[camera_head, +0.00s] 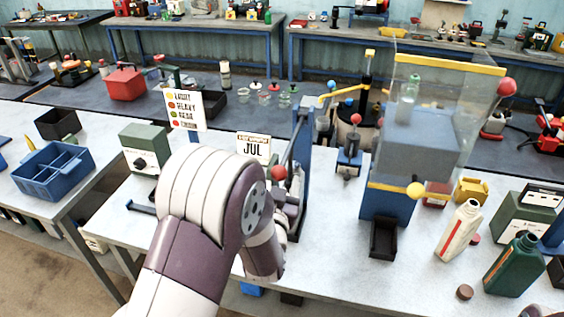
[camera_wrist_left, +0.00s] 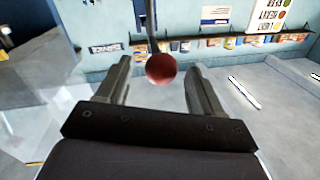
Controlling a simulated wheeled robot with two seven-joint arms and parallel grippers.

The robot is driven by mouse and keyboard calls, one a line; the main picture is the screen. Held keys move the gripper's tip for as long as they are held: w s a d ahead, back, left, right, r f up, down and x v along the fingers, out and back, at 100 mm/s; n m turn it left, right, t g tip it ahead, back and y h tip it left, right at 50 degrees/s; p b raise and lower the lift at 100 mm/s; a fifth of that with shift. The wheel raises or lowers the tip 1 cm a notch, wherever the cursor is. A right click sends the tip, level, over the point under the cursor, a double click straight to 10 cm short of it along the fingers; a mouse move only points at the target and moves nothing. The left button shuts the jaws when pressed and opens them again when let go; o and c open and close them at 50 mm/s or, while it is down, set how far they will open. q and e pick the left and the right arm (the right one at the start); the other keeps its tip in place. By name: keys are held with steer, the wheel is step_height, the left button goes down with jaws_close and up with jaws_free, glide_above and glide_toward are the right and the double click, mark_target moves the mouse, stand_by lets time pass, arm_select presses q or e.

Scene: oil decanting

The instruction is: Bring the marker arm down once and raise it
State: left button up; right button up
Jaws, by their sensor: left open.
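The marker arm is a dark lever with a red ball knob (camera_head: 278,172) on a blue stand (camera_head: 303,190) at the middle of the bench, beside a sign reading JUL (camera_head: 253,149). In the left wrist view the red knob (camera_wrist_left: 161,69) hangs on its thin rod between the fingertips, with gaps on both sides. My left gripper (camera_wrist_left: 160,76) is open around or just behind the knob; I cannot tell the exact depth. In the head view my own forearm and wrist hide most of the gripper and the stand's lower part. My right gripper is not in view.
A blue machine with a clear guard (camera_head: 450,90) stands right of the stand, with a black bin (camera_head: 383,239) before it. A cream bottle (camera_head: 459,231) and green bottle (camera_head: 513,265) stand at right. A green box (camera_head: 145,148) and colour-legend sign (camera_head: 184,111) are at left.

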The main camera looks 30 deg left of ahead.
mark_target(279, 170)
arm_select(q)
steer(key=p+x, duration=0.1)
steer(key=x, duration=0.3)
steer(key=shift+a, duration=0.2)
steer(key=shift+w, duration=0.35)
